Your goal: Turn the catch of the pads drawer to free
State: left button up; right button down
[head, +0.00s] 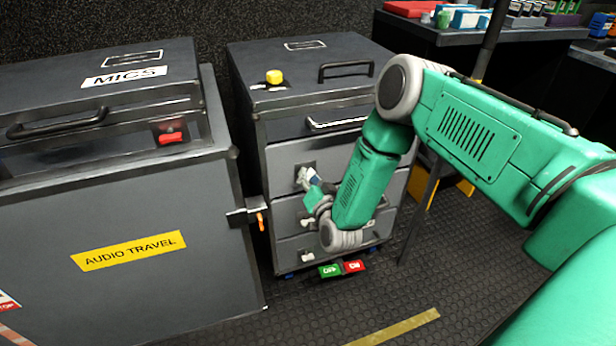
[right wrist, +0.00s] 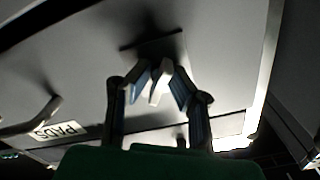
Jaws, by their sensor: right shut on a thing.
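The pads drawer (head: 283,160) is a grey front in the drawer cabinet, closed as far as I can see. Its PADS label (right wrist: 52,131) shows upside down in the right wrist view. The catch is a small pale lever (right wrist: 158,83) on a dark plate on that front; it also shows in the head view (head: 301,174). My right gripper (right wrist: 160,88) is shut on the catch, one finger on each side of it. In the head view my right gripper (head: 314,183) is small and partly hidden by my arm. The exact catch angle is hard to tell. My left gripper is out of view.
Lower drawers have their own pale catches (head: 306,220). A yellow knob (head: 274,77) stands on the cabinet top. Left is the large AUDIO TRAVEL case (head: 190,285) with an orange-tipped latch (head: 259,221). A red-and-green block (head: 342,268) lies low in front. Floor at front right is clear.

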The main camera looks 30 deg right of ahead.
jog(key=shift+s+f, duration=0.15)
jog(key=shift+f, duration=0.15)
jog(key=c, duration=1.7)
grip_release()
jog(key=shift+r, duration=0.1)
jog(key=v, duration=1.1)
jog(key=shift+s, duration=0.4)
